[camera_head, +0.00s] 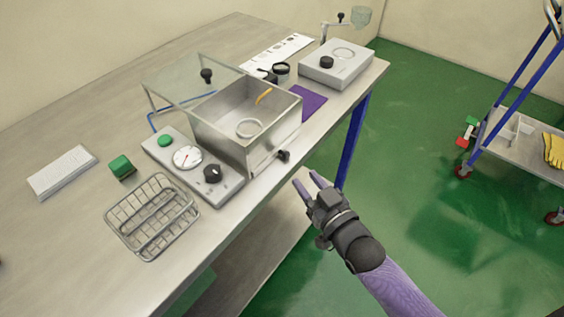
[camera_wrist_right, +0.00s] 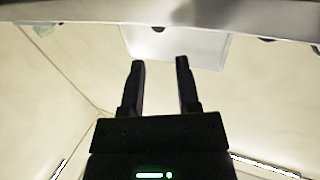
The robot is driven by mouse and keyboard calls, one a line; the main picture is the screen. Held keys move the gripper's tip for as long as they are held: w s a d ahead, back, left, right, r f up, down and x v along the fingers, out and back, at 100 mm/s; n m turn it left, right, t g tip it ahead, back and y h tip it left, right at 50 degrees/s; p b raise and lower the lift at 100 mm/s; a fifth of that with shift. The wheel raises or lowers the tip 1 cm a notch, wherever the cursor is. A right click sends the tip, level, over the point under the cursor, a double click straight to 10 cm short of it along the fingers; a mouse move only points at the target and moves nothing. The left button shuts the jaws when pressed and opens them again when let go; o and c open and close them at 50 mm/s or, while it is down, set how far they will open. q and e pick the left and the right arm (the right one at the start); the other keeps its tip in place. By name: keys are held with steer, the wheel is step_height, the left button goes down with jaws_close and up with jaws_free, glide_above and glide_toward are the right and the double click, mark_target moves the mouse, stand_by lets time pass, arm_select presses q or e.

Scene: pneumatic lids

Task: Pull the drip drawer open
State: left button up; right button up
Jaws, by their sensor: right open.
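The steel box (camera_head: 222,135) stands on the bench with its glass lid (camera_head: 185,80) raised. Low on its front right face is a narrow metal front (camera_head: 262,161) with a black knob (camera_head: 284,156), which looks like the drip drawer, apparently shut. My right gripper (camera_head: 306,178) is open and empty, off the bench's front edge, a little right of and below the knob in the head view. In the right wrist view my right gripper (camera_wrist_right: 160,62) shows two spread fingers with nothing between them. My left gripper is not in view.
A control panel with a gauge (camera_head: 187,157) and a wire basket (camera_head: 152,215) sit left of the box. A grey unit (camera_head: 336,64) and a purple mat (camera_head: 307,103) lie beyond it.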

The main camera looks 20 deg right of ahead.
mark_target(288, 157)
steer(key=x, duration=0.3)
steer(key=b+x, duration=0.1)
steer(key=x, duration=0.2)
steer(key=shift+d+f, duration=0.1)
steer(key=shift+f, duration=0.15)
steer(key=shift+w+r+b, duration=0.1)
steer(key=shift+w+b, duration=0.2)
steer(key=shift+w, duration=0.2)
jaws_close()
stand_by(0.6)
